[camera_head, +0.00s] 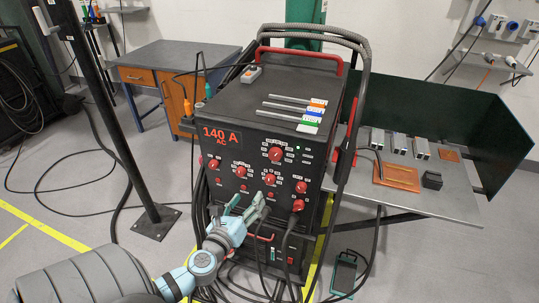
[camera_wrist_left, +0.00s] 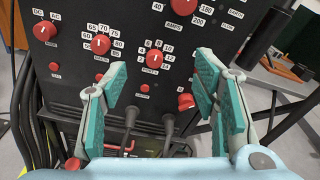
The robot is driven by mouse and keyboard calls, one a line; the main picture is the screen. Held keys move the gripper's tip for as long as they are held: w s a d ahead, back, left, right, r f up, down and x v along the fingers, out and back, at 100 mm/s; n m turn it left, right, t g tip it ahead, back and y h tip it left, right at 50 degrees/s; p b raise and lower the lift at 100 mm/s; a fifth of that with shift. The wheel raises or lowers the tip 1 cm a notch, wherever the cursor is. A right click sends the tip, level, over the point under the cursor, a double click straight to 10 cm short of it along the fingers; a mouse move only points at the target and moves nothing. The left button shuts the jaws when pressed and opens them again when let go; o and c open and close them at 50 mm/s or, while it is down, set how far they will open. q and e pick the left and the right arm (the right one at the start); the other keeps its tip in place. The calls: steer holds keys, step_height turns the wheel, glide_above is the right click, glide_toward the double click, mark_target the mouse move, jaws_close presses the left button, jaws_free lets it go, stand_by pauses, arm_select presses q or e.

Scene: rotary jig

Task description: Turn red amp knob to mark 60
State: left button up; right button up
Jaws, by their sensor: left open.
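The red amp knob (camera_head: 275,155) is the large knob high on the black machine's front panel. In the left wrist view the amp knob (camera_wrist_left: 181,5) is cut by the top edge, above an AMPS label, with 40, 180 and 200 marks near it; its 60 mark is not readable. A readout (camera_head: 221,137) shows 140 A AC. My left gripper (camera_head: 248,207) is in front of the lower panel, below the amp knob and apart from it. In the left wrist view the left gripper (camera_wrist_left: 162,100) is open, with nothing between its fingers. My right gripper is not in view.
Smaller knobs sit below, including a 60-to-85 knob (camera_wrist_left: 100,45), a lower middle knob (camera_wrist_left: 155,58) and an AC/DC knob (camera_wrist_left: 44,31). Cables hang from the lower panel. A metal side table (camera_head: 455,205) stands right. A black post (camera_head: 105,110) stands left.

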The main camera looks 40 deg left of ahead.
mark_target(274, 157)
arm_select(q)
step_height(274, 157, up, 5)
steer(key=w+d+m+t, duration=0.1)
steer(key=m, duration=0.1)
steer(key=shift+h, duration=0.3)
steer(key=x, duration=1.4)
steer(key=shift+d+r, duration=0.1)
steer(key=c, duration=1.2)
